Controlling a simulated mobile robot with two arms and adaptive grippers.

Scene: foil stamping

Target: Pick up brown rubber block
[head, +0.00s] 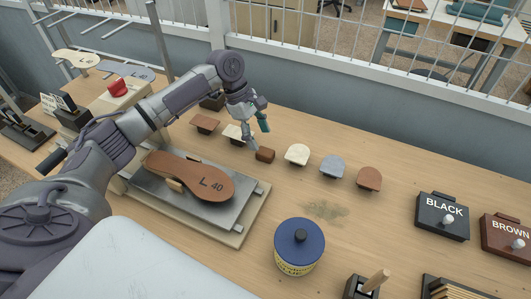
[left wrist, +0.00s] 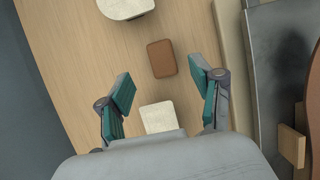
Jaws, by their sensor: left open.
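My left gripper (head: 258,132) is open above the table, close to the block, and holds nothing. In the left wrist view its two green-padded fingers (left wrist: 161,76) are spread apart. A whitish square piece (left wrist: 158,116) shows between the fingers, nearer the palm. My right gripper is not in view.
A cream heel piece (head: 298,153), a grey one (head: 332,166) and a brown one (head: 369,178) stand right of the block. A sole marked L 40 (head: 195,175) lies on the press plate (head: 205,207). A blue-lidded tin (head: 299,243) stands in front.

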